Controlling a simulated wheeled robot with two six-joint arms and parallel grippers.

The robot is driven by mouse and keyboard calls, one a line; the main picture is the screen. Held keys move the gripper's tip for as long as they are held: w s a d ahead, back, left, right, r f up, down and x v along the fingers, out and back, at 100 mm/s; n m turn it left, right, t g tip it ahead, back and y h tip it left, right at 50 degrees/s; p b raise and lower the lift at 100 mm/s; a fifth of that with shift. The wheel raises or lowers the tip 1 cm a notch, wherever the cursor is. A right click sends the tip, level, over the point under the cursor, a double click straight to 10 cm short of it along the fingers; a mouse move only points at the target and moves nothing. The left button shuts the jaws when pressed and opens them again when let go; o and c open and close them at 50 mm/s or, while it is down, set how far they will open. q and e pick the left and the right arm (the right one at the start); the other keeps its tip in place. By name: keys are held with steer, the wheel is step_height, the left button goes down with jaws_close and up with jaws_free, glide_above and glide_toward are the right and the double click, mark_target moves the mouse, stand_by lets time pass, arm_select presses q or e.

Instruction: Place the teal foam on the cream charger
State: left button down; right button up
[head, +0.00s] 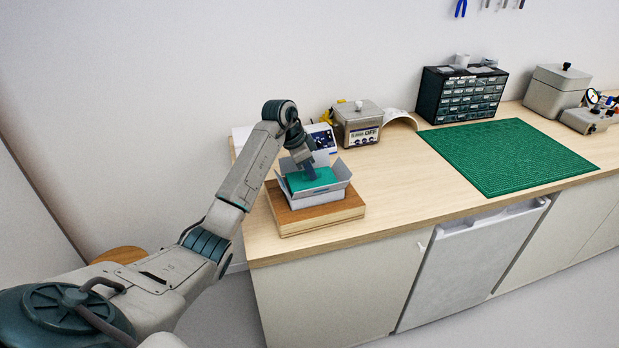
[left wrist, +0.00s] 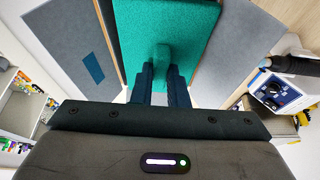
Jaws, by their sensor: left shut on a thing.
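The teal foam (head: 318,183) is a flat slab within the open pale grey box (head: 318,199), whose flaps are spread. My left gripper (head: 309,172) reaches down to the foam from above. In the left wrist view the foam (left wrist: 190,20) fills the top middle, between the grey flaps. There the left gripper (left wrist: 163,70) is shut on a small raised tab of the foam. I cannot tell whether the foam rests in the box or is slightly lifted. I cannot pick out a cream charger; the box's inside under the foam is hidden. My right gripper is not in view.
The box stands on a wooden block (head: 345,213) at the bench's left end. Behind it are a device with a dark display (head: 322,138) and a grey lidded container (head: 358,125). A green mat (head: 508,155) and black drawer cabinet (head: 462,95) are to the right. Bare bench lies between.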

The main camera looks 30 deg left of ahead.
mark_target(310, 180)
arm_select(q)
step_height(310, 180, down, 3)
steer(key=shift+s+d+f+p, duration=0.1)
steer(key=shift+d+p, duration=0.05)
steer(key=shift+p, duration=0.45)
steer(key=shift+f, duration=0.3)
steer(key=c, duration=1.4)
jaws_free()
steer(key=shift+c, duration=0.2)
steer(key=shift+r, duration=0.15)
steer(key=shift+a+r+b, duration=0.3)
steer(key=shift+r, duration=0.05)
steer(key=b+v, duration=0.2)
steer(key=v, duration=0.9)
steer(key=shift+b, duration=0.35)
steer(key=shift+d, duration=0.1)
